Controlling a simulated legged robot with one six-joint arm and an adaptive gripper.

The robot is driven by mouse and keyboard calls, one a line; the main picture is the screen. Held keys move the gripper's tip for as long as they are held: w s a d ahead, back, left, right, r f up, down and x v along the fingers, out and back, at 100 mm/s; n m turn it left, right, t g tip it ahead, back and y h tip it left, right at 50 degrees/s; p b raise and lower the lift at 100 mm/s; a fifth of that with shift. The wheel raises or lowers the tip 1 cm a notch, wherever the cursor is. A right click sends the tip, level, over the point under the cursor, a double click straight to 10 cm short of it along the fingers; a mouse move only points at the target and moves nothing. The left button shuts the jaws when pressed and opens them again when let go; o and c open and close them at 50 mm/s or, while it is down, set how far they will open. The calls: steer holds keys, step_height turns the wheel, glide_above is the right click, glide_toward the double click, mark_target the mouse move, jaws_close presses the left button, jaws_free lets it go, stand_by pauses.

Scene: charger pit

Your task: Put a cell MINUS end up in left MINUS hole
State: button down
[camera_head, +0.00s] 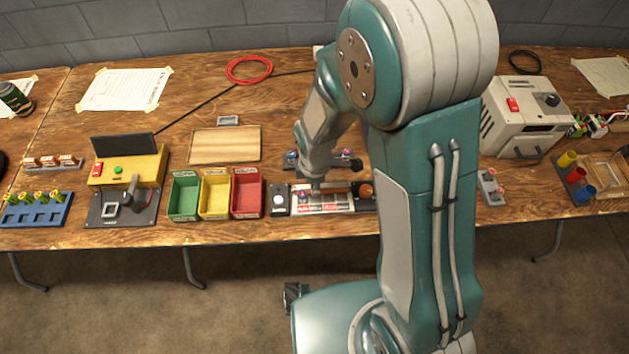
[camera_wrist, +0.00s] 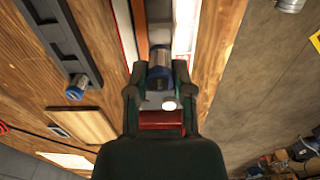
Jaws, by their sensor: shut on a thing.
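My gripper (camera_wrist: 160,95) is over the low station with white and red labels (camera_head: 322,207) in the head view. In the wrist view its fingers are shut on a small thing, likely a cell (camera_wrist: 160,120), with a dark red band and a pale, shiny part. Which end of it is up cannot be told. A blue-ringed metal cylinder (camera_wrist: 160,72) shows just beyond the fingertips. I cannot tell whether it touches the held thing. The MINUS holes cannot be made out; my arm and gripper hide part of the station.
Green (camera_head: 184,197), yellow (camera_head: 214,196) and red (camera_head: 247,193) bins stand left of the station. A blue rack (camera_head: 37,213) holds several cells at far left. A dark rail (camera_wrist: 50,35) with a blue-ringed cylinder (camera_wrist: 77,88) lies beside the station. A wooden board (camera_head: 225,146) lies behind the bins.

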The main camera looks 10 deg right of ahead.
steer(key=shift+f, duration=1.65)
steer(key=shift+f, duration=0.2)
stand_by(0.4)
steer(key=shift+c, duration=2)
jaws_free()
steer(key=shift+r, duration=3.5)
